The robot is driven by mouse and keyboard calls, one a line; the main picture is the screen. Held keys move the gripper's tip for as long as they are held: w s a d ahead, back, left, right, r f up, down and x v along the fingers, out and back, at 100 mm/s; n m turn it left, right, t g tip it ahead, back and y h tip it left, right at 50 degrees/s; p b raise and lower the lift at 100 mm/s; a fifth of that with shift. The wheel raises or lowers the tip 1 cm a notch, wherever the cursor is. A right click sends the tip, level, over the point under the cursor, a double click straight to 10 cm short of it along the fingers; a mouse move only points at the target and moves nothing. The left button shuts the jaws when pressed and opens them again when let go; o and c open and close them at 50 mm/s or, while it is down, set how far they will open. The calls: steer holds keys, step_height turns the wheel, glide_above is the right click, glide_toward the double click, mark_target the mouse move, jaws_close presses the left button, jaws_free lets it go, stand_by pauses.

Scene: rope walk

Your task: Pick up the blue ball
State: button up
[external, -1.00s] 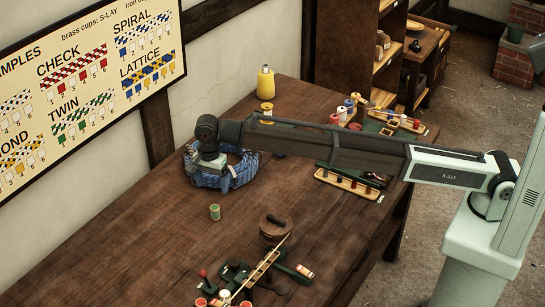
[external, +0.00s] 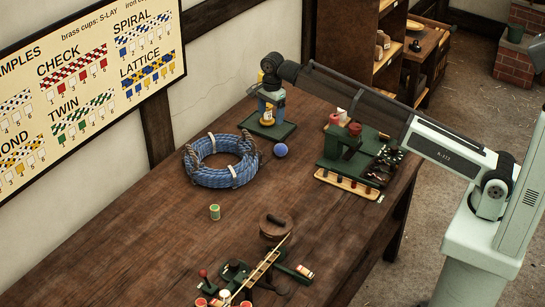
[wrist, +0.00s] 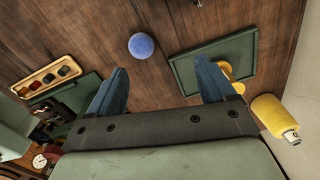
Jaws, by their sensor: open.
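The blue ball (external: 281,150) rests on the bare wooden table, right of the rope coil and just in front of a green tray. It also shows in the wrist view (wrist: 141,46), beyond my fingertips and left of their middle, apart from both fingers. My gripper (external: 269,113) points down over the green tray area, behind the ball in the external view. In the wrist view my gripper's two blue fingers (wrist: 160,66) are spread wide with nothing held between them.
A blue rope coil (external: 208,178) lies left; a green machine (external: 330,160) stands right. Table in front of the ball is clear.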

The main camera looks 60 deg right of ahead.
steer(key=n, duration=0.1)
glide_above(280, 146)
steer(key=shift+n, duration=0.9)
steer(key=f, duration=0.9)
steer(key=shift+s+d, duration=0.1)
steer(key=shift+d, duration=0.15)
steer(key=shift+a+f, duration=0.15)
steer(key=shift+f, duration=1.2)
steer(key=shift+a+f, duration=0.1)
steer(key=shift+f, duration=1.25)
steer(key=shift+c, duration=0.5)
steer(key=c, duration=1)
